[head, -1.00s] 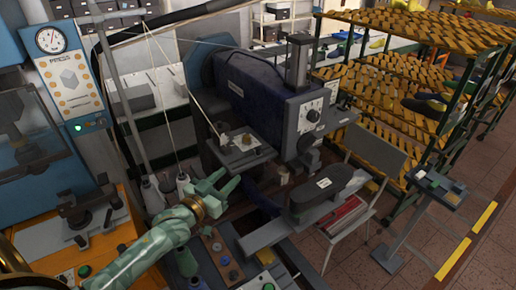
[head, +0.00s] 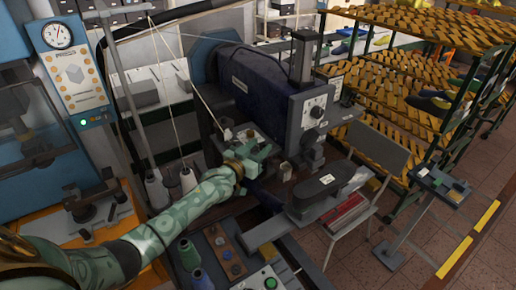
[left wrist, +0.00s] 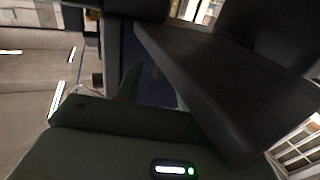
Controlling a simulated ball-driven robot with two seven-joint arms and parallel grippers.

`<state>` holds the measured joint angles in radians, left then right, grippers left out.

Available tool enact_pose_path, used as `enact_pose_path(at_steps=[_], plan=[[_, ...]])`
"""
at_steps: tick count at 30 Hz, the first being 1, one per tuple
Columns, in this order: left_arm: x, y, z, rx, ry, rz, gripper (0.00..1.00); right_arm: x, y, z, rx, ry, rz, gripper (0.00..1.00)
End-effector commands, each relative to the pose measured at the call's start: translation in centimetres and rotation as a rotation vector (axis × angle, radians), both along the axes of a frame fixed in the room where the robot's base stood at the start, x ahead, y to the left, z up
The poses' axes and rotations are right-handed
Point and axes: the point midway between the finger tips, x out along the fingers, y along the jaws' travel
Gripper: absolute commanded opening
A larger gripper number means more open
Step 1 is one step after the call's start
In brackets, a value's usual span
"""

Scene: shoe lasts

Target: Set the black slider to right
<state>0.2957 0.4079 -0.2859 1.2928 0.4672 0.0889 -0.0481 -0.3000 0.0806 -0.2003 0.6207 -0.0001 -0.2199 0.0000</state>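My left gripper (head: 262,152) is at the small grey work plate of the dark blue machine (head: 262,88), over or against its front edge. Its fingers stand apart; one finger (left wrist: 130,84) shows in the left wrist view, the other is mostly hidden behind a dark plate (left wrist: 225,85) close to the camera. I cannot pick out the black slider for certain; it may be hidden by the gripper or be too small to tell. My right gripper is not in view.
A black sole-shaped pad (head: 326,183) sits on a grey arm right of the gripper.

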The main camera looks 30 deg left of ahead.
Motion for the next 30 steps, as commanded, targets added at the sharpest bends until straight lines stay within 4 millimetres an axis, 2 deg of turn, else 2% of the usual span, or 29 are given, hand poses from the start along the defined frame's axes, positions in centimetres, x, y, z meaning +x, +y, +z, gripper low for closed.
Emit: enact_pose_path(at_steps=[1,4,5,10,18,27,28,30], plan=[[0.0,0.0,0.0,0.000,0.000,0.000,0.29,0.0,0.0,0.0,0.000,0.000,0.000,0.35],[0.0,0.0,0.0,0.000,0.000,0.000,0.02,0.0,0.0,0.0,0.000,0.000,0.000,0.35],[0.0,0.0,0.0,0.000,0.000,0.000,0.00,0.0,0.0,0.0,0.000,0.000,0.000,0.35],[0.4,-0.2,-0.1,-0.001,-0.002,0.000,0.00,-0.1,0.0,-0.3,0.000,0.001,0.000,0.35],[3.6,-2.2,-0.2,-0.001,-0.002,0.000,0.00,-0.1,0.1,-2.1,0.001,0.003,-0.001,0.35],[3.8,-2.3,0.0,-0.001,-0.001,-0.001,0.00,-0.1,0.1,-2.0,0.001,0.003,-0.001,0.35],[3.8,-2.3,0.0,-0.001,-0.001,-0.001,0.23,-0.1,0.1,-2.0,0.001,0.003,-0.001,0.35],[3.8,-2.3,0.0,-0.001,-0.001,-0.001,0.38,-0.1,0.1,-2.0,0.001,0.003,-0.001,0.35]])
